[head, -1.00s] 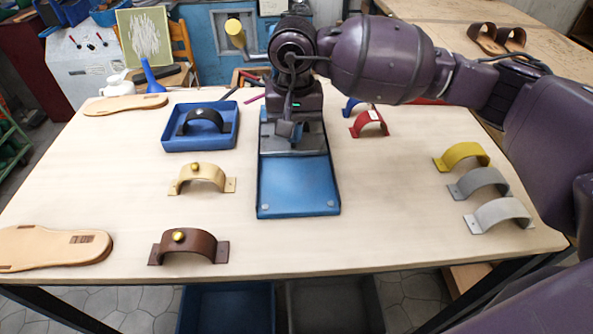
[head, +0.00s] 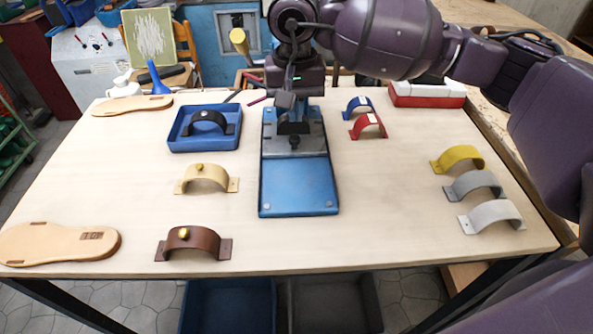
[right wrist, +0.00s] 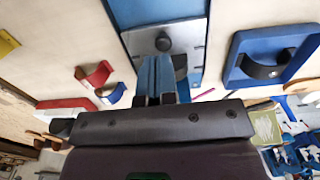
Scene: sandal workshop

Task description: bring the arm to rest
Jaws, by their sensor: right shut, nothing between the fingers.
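My right arm reaches in from the right in the head view. Its gripper (head: 285,101) hangs above the far end of the blue fixture (head: 298,188), apart from the straps. In the right wrist view the two fingers (right wrist: 157,72) are together and empty. The fixture's grey plate with a dark knob (head: 294,141) is just in front of the gripper, and the knob also shows in the right wrist view (right wrist: 163,41). My left gripper is not in view.
A blue tray (head: 172,142) holds a black strap (head: 208,117). Tan (head: 206,173) and brown (head: 193,240) straps stand at left, near a sole (head: 60,245). Blue (head: 358,102), red (head: 371,124) and yellow (head: 459,155) straps and a red-white box (head: 427,96) stand at right.

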